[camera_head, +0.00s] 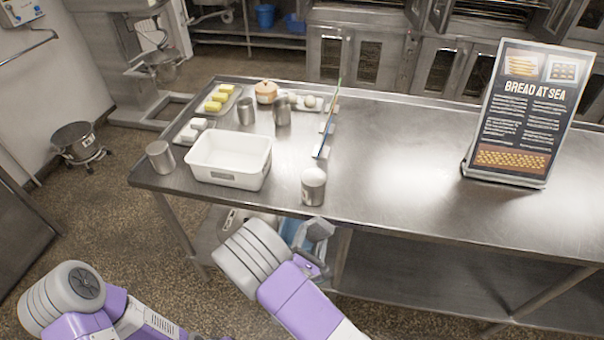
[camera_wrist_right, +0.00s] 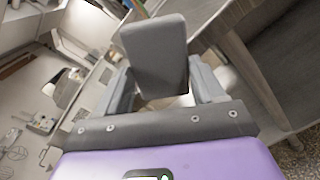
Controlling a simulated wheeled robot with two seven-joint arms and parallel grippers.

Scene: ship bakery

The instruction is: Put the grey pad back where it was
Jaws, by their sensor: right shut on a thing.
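The grey pad (camera_wrist_right: 153,52) is a flat block with rounded corners. It stands up between the fingers of my right gripper (camera_wrist_right: 164,88), which is shut on it. In the head view the pad (camera_head: 320,229) shows as a small grey shape at the end of my right gripper (camera_head: 309,258). The gripper is in front of the steel table's (camera_head: 400,150) near edge, beside the lower shelf, and looks lower than the tabletop. My right arm partly hides the gripper. My left arm shows at the lower left, but its gripper is not in view.
On the tabletop are a white bin (camera_head: 230,179), a metal can (camera_head: 313,188) near the front edge, another can (camera_head: 160,157) at the left corner, butter blocks (camera_head: 217,97) and a bread sign (camera_head: 517,112). The table's middle is clear. The lower shelf (camera_head: 213,243) holds partly hidden items.

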